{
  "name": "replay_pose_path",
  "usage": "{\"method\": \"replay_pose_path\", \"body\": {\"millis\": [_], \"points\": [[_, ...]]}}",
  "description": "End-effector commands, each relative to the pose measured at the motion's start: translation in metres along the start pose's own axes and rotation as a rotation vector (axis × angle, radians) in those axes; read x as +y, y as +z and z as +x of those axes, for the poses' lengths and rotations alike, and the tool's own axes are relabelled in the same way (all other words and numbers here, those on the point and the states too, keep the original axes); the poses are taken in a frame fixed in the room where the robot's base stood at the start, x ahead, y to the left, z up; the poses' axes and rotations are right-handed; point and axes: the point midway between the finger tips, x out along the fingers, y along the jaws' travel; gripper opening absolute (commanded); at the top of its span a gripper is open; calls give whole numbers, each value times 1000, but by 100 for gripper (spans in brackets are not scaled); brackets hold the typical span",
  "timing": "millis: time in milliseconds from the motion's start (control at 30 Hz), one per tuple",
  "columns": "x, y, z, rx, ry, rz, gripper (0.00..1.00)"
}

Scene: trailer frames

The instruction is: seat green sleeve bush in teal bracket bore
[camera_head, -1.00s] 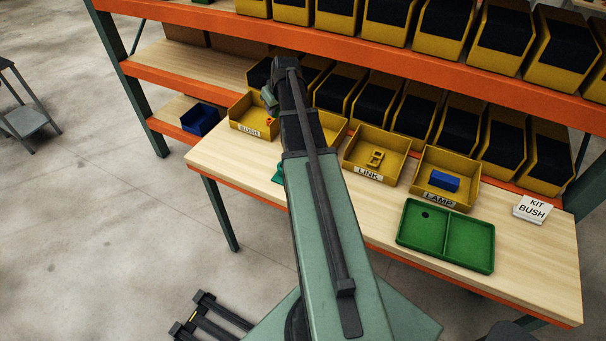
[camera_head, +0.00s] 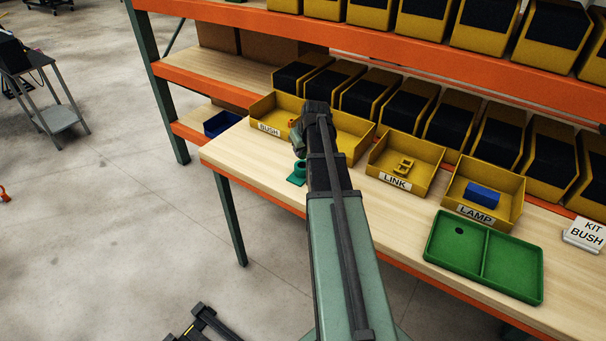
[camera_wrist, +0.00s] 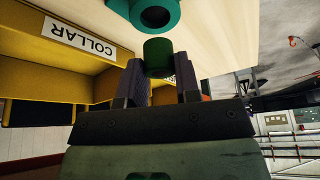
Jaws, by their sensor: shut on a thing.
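My gripper (camera_wrist: 158,77) is shut on the green sleeve bush (camera_wrist: 158,52), which stands out past the fingertips in the wrist view. The teal bracket (camera_wrist: 170,20) is at the top of that view, its round dark bore just beyond the bush. Bush and bracket look apart, with a thin strip of wood tabletop between them. In the head view the teal bracket (camera_head: 296,177) stands on the bench left of my arm, partly covered by it. My gripper (camera_head: 298,140) is near and above it there; the bush cannot be made out in that view.
The COLLAR label (camera_wrist: 80,38) shows upside down. A green tray (camera_head: 447,265) lies front right.

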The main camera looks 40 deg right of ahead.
Motion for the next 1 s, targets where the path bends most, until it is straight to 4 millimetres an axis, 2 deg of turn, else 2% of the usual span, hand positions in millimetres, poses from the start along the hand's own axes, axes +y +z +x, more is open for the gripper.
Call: {"method": "replay_pose_path", "body": {"millis": [100, 300, 500, 667, 700, 867, 1000], "points": [[0, 2, 4, 0, 0, 0, 4], [0, 17, 41, 0, 0, 0, 4], [0, 15, 37, 0, 0, 0, 4], [0, 17, 41, 0, 0, 0, 4], [0, 17, 41, 0, 0, 0, 32], [0, 16, 40, 0, 0, 0, 56], [0, 16, 40, 0, 0, 0, 56]]}}
